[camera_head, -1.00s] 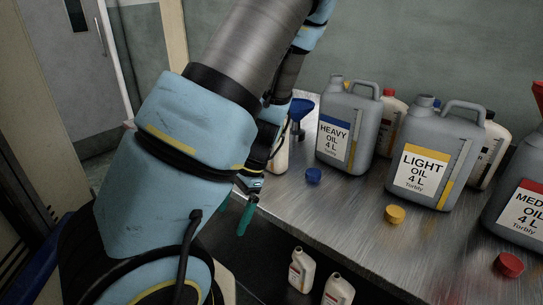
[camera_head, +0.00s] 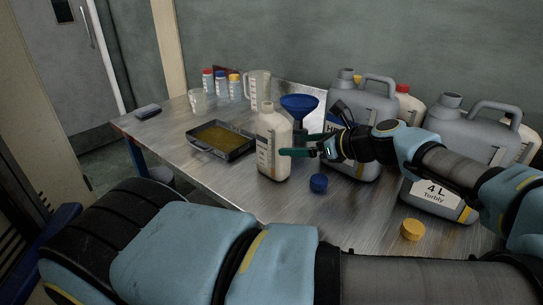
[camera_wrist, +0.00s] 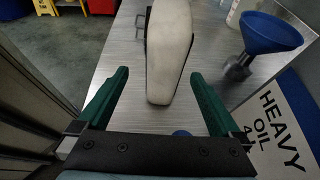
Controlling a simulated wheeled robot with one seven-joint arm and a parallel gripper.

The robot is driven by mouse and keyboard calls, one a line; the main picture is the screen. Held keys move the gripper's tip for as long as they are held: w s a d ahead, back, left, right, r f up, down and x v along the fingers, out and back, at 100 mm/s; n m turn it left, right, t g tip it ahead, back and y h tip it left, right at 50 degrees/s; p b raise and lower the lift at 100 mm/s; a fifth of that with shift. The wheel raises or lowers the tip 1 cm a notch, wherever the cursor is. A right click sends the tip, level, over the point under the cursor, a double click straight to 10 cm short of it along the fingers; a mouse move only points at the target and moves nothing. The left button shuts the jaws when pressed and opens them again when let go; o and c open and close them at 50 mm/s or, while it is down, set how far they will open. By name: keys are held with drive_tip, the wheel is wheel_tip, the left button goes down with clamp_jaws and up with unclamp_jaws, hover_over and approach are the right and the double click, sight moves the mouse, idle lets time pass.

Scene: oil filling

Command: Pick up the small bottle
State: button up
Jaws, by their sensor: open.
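The small bottle (camera_head: 273,145), off-white with a label on its side, stands upright on the metal table, left of the grey cans. My gripper (camera_head: 300,146) is open at its right side, with its green fingers pointing at it, level with its body. In the wrist view the bottle (camera_wrist: 168,50) stands ahead, between the lines of my two open fingers (camera_wrist: 160,76). Its lower end reaches toward the gap between the fingertips. I cannot tell whether either finger touches it.
A blue funnel (camera_head: 299,104) stands just behind the bottle. A dark tray (camera_head: 222,141) lies to its left. Grey oil cans (camera_head: 452,140) stand at right. A blue cap (camera_head: 318,183) and a yellow cap (camera_head: 411,230) lie in front. The table's left front is clear.

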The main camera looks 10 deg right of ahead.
sight(288, 142)
drive_tip(key=p+x, duration=0.1)
drive_tip(key=x, duration=0.3)
drive_tip(key=shift+w+d+r, duration=0.2)
drive_tip(key=shift+w, duration=0.2)
drive_tip(key=p+x, duration=0.1)
drive_tip(key=x, duration=0.4)
drive_tip(key=shift+w+a+p, duration=0.1)
drive_tip(key=shift+w+p, duration=0.05)
drive_tip(key=shift+p, duration=0.2)
drive_tip(key=shift+w+a+f, duration=0.25)
drive_tip(key=shift+w+f, duration=0.1)
clamp_jaws()
